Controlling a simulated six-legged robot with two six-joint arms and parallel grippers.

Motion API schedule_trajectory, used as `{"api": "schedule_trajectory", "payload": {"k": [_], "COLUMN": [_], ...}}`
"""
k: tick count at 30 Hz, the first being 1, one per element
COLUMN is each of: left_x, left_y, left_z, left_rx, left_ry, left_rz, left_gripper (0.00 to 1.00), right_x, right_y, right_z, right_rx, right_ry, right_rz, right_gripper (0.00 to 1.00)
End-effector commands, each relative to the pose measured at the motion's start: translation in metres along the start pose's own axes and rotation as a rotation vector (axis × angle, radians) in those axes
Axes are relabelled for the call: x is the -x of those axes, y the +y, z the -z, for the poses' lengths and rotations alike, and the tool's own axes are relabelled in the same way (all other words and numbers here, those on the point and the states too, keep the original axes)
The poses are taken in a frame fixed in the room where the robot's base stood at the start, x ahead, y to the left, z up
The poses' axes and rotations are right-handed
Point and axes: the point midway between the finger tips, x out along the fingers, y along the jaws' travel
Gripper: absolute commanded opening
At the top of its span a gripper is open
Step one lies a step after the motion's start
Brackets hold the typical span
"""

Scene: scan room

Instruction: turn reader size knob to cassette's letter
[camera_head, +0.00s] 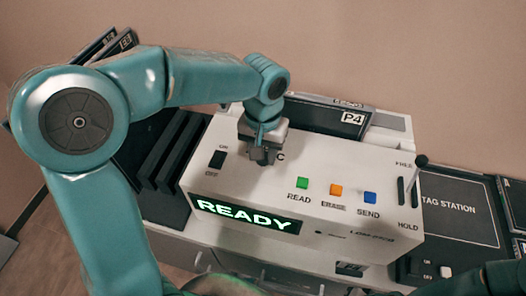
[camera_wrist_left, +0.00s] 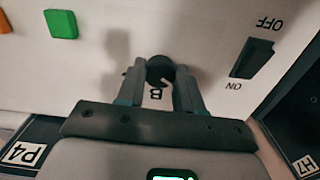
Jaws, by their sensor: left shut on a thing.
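The white reader (camera_head: 330,170) has a lit green READY display (camera_head: 245,216). My left gripper (camera_head: 262,158) reaches down onto its top panel, and in the left wrist view the gripper (camera_wrist_left: 160,82) is shut on the dark size knob (camera_wrist_left: 160,68). A letter C shows right of the gripper in the head view, and a B shows beside the knob in the wrist view. The fingers hide most of the knob, so I cannot tell its setting. A dark cassette labelled P4 (camera_head: 352,119) stands at the reader's back; its top-edge writing is too small to read.
The reader has a power switch (camera_head: 217,159) and green READ (camera_head: 302,183), orange ERASE (camera_head: 336,190) and blue SEND (camera_head: 370,197) buttons. A lever (camera_head: 421,160) stands at its right. Dark cassettes (camera_head: 170,150) stand in a rack at left. A tag station (camera_head: 455,210) adjoins on the right.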

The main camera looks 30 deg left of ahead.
Motion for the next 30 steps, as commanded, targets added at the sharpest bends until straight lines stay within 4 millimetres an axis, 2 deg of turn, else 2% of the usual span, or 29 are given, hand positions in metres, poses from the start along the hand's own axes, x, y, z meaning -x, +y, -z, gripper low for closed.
{"api": "schedule_trajectory", "payload": {"k": [15,16,18,26,30], "left_x": [0.0036,0.0036,0.0034,0.0016,0.0098], "left_y": [-0.0002,-0.0002,-0.0002,-0.0001,0.0003], "left_z": [0.0027,0.0027,0.0026,0.0012,0.0016], "left_rx": [0.023,0.022,0.022,0.020,0.021], "left_ry": [0.012,0.012,0.012,0.005,0.007], "left_rz": [-0.003,-0.003,-0.003,-0.001,-0.002], "left_gripper": [0.05,0.39,0.61,0.61,0.61], "right_x": [0.0001,0.0001,0.0001,-0.0003,0.0003], "right_y": [0.0000,0.0000,0.0000,0.0001,-0.0001], "right_z": [0.0000,0.0000,0.0000,0.0000,0.0000], "right_rx": [0.000,0.000,0.000,0.000,0.000], "right_ry": [0.000,0.000,0.000,0.000,0.000], "right_rz": [0.000,0.000,0.000,0.000,0.000], "right_gripper": [0.00,0.00,0.00,0.00,0.00]}}
